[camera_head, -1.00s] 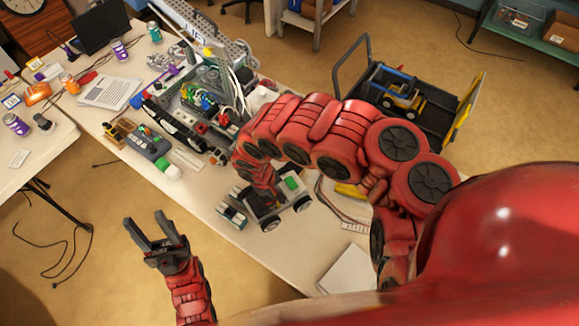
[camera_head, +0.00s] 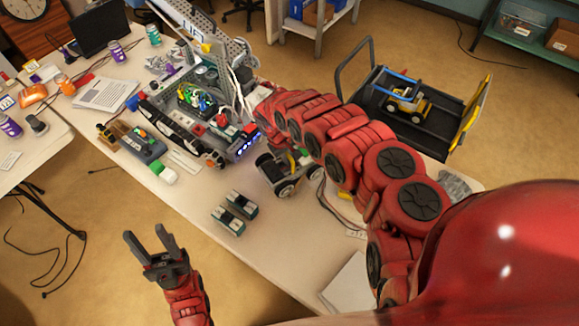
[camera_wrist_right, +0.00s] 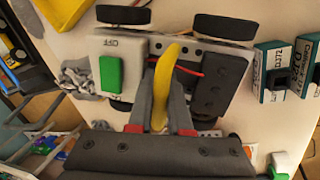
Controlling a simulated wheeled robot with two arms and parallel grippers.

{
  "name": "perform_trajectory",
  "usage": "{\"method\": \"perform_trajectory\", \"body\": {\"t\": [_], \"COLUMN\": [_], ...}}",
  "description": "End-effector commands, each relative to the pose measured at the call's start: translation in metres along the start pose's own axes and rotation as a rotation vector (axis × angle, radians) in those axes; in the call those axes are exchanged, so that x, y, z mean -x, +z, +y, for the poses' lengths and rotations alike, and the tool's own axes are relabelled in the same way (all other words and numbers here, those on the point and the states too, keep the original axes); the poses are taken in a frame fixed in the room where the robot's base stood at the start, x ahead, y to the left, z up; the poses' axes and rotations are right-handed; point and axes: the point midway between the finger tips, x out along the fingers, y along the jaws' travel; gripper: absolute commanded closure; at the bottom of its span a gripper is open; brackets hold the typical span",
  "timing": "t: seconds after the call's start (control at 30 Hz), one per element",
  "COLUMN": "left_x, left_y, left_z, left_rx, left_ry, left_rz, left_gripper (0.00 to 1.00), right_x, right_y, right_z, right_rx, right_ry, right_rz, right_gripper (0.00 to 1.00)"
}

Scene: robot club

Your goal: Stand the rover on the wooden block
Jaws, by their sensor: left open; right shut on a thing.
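The rover (camera_head: 284,172), a small grey chassis with dark wheels, is partly hidden by my right arm in the head view. In the right wrist view the rover (camera_wrist_right: 215,78) shows a pale box, a green patch and a curved yellow strip (camera_wrist_right: 167,75). My right gripper (camera_wrist_right: 164,92) is shut on the rover at this strip. I cannot tell whether its wheels touch the table. My left gripper (camera_head: 146,240) is open and empty, by the table's front edge. I cannot make out the wooden block with certainty.
Two teal-and-grey modules (camera_head: 236,210) lie on the table (camera_head: 205,235) in front of the rover. A large metal-framed robot (camera_head: 190,110) stands behind and left. A black cart (camera_head: 430,120) with a yellow toy truck (camera_head: 405,98) is beyond the table. Cables lie right of the rover.

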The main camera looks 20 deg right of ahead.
Motion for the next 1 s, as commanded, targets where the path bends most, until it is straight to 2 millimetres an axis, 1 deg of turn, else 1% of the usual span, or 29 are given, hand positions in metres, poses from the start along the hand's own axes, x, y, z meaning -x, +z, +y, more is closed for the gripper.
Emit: {"method": "perform_trajectory", "body": {"t": [0.03,0.17,0.27,0.4,0.43,0.7,1.0], "left_x": [0.004,0.006,0.013,0.027,0.029,0.027,0.034], "left_y": [0.001,0.001,0.002,0.005,0.005,0.004,0.006], "left_z": [0.0,0.0,0.001,0.001,0.001,0.001,0.002], "left_rx": [0.0,0.0,0.0,0.0,0.0,0.0,0.0], "left_ry": [0.0,0.0,0.0,0.0,0.0,0.0,0.0], "left_rz": [0.0,0.0,0.0,0.0,0.0,0.0,0.0], "left_gripper": [0.5,0.5,0.5,0.5,0.5,0.5,0.5], "right_x": [-0.001,-0.002,-0.012,-0.032,-0.035,-0.033,-0.041], "right_y": [-0.004,-0.006,-0.006,-0.005,-0.005,-0.005,-0.006], "right_z": [0.003,0.005,0.003,-0.002,-0.003,-0.002,-0.004], "right_rx": [-0.002,-0.002,-0.002,-0.002,-0.002,-0.002,-0.002], "right_ry": [0.001,0.001,0.001,0.001,0.001,0.002,0.002], "right_rz": [0.006,0.008,0.008,0.004,0.004,0.005,0.006], "right_gripper": [1.0,1.0,1.0,1.0,1.0,1.0,1.0]}}
